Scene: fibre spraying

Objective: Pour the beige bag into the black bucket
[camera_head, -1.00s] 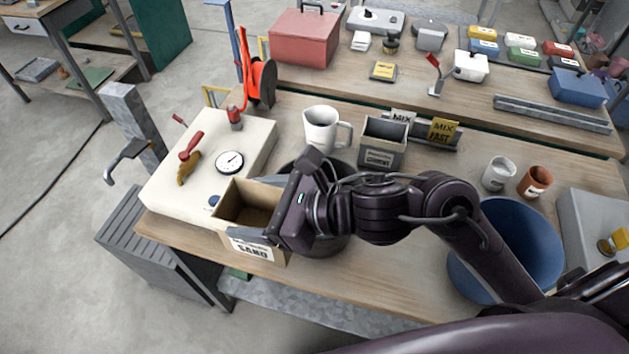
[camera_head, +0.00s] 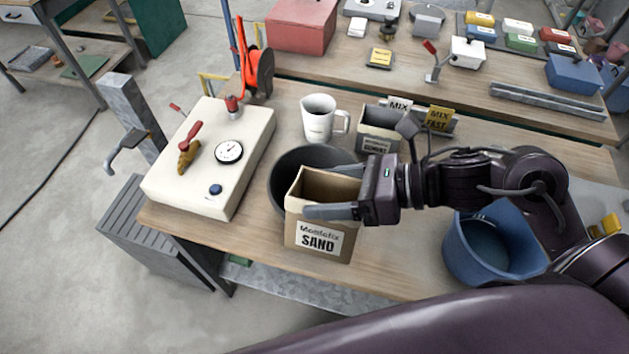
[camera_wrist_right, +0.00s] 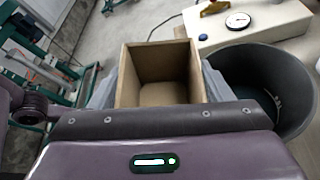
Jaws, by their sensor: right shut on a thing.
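The beige bag (camera_head: 320,238), labelled SAND, is an open-topped box shape, held upright in front of the black bucket (camera_head: 283,180). My right gripper (camera_head: 335,207) is shut on the bag near its top, one finger across its front face. In the right wrist view the bag (camera_wrist_right: 158,85) stands open towards the camera and looks empty inside as far as I can see. The bucket (camera_wrist_right: 268,88) is beside it on the right, with a dark interior. In the head view the bag and gripper hide much of the bucket. My left gripper is not in view.
A cream box with a gauge (camera_head: 222,135) stands left of the bucket. A white jug (camera_head: 317,117) and the grey cement box (camera_head: 380,132) stand behind it. A blue bucket (camera_head: 470,262) is at the right. The table's front edge is close to the bag.

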